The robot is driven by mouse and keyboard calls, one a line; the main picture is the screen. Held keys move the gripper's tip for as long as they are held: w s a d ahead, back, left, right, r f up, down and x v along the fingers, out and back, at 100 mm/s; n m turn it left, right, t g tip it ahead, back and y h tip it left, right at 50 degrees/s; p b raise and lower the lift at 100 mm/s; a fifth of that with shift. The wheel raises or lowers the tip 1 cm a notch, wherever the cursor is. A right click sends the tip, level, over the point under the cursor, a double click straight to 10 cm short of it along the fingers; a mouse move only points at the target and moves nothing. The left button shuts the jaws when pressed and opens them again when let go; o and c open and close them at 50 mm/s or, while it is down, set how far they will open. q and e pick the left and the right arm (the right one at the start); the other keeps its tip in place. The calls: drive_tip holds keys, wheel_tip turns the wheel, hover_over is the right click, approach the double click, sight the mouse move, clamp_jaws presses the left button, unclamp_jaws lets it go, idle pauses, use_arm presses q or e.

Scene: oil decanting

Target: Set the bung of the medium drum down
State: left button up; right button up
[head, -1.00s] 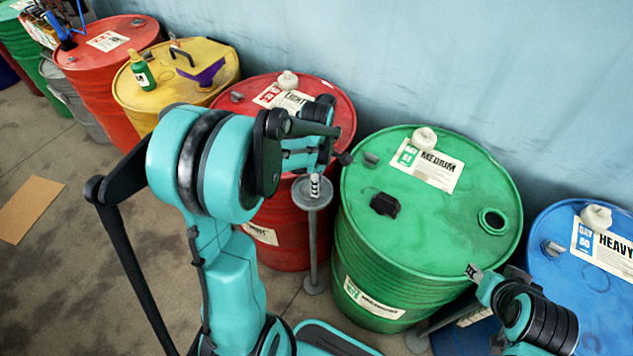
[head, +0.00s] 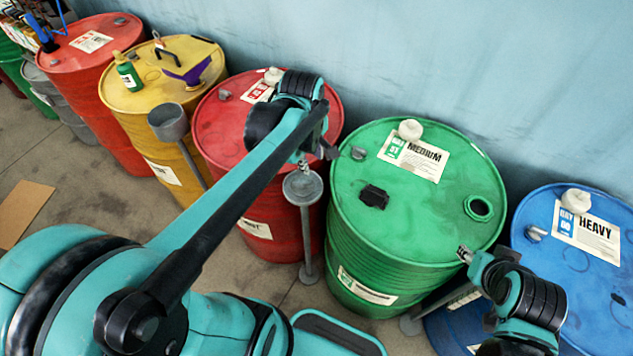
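The medium drum (head: 405,240) is green, with an open round hole (head: 479,207) at the right of its lid. A small black object (head: 374,197) lies on its lid, and a grey fitting (head: 358,153) sits near the label. I cannot tell which piece is the bung. My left gripper (head: 303,162) points down just above the round dish of a grey stand (head: 302,190), left of the drum. Its fingers are small and partly hidden by my arm; anything held or lying in the dish is unclear. My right gripper (head: 464,254) is at the drum's front right edge.
The red drum (head: 215,130) stands behind my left arm. The blue drum (head: 570,270) stands at the right. Another grey stand (head: 168,122) is before the yellow drum (head: 130,95), which carries a green bottle (head: 127,72) and a purple funnel (head: 190,72). A wall runs behind.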

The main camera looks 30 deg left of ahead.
use_arm(q)
drive_tip(key=s+d+m+t, duration=0.5)
drive_tip(key=s+m, duration=0.3)
drive_tip(key=m, duration=0.7)
drive_tip(key=shift+s+d+r+m, duration=0.2)
drive_tip(key=shift+d+m, duration=0.1)
drive_tip(key=shift+d, duration=0.25)
drive_tip(key=shift+w, duration=0.1)
wheel_tip(320, 180, down, 8)
drive_tip(key=b, duration=0.8)
